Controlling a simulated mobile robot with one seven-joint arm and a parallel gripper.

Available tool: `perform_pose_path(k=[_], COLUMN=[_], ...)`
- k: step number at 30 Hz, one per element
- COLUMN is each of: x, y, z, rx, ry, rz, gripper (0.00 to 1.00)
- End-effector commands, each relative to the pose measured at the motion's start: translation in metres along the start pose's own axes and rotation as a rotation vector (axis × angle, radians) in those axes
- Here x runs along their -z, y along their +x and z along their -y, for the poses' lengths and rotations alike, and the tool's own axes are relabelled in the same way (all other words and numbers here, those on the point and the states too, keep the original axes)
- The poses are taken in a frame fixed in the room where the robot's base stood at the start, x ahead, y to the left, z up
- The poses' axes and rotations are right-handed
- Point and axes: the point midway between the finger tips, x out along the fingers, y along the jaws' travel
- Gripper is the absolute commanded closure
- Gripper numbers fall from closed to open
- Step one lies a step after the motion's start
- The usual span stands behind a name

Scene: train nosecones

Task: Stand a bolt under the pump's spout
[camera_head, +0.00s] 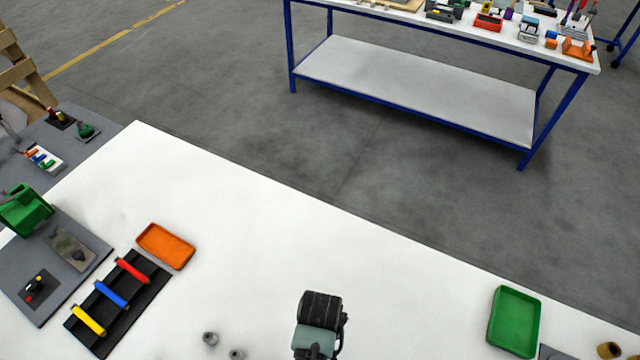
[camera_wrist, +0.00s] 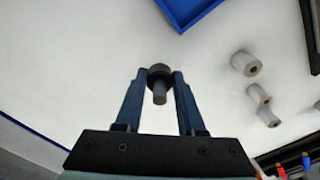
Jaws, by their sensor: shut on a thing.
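In the wrist view my gripper (camera_wrist: 160,78) is shut on a dark grey bolt (camera_wrist: 159,93). The wide head is between the fingertips and the narrower shank points toward the camera. Several lighter grey bolts (camera_wrist: 258,94) stand on the white table to the right of the gripper, apart from it. Two grey bolts (camera_head: 210,338) show at the bottom of the head view, left of my arm. There my wrist hides the fingertips and the held bolt. I cannot make out the pump or its spout for certain; a green machine (camera_head: 25,208) stands at the far left.
An orange tray (camera_head: 165,246) and a black rack (camera_head: 118,304) with red, blue and yellow handles are left on the table (camera_head: 250,235). A green tray (camera_head: 514,322) is at the right. Grey panels hold small devices at left. The table's middle is mostly clear.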

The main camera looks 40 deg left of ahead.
Motion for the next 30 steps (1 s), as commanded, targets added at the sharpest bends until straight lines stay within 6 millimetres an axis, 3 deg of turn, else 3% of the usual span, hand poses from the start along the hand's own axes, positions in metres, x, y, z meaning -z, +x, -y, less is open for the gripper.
perform_pose_path(k=[9,22,23,27,30], x=[0.0,0.0,0.0,0.0,0.0], y=[0.036,0.042,0.041,0.041,0.041], z=[0.0,0.0,0.0,0.0,0.0], rx=[0.001,0.0,0.0,0.0,0.0], ry=[0.0,0.0,0.0,0.0,0.0], rz=[0.001,0.001,0.001,0.001,0.001], gripper=[1.0,1.0,0.58,0.33,0.32])
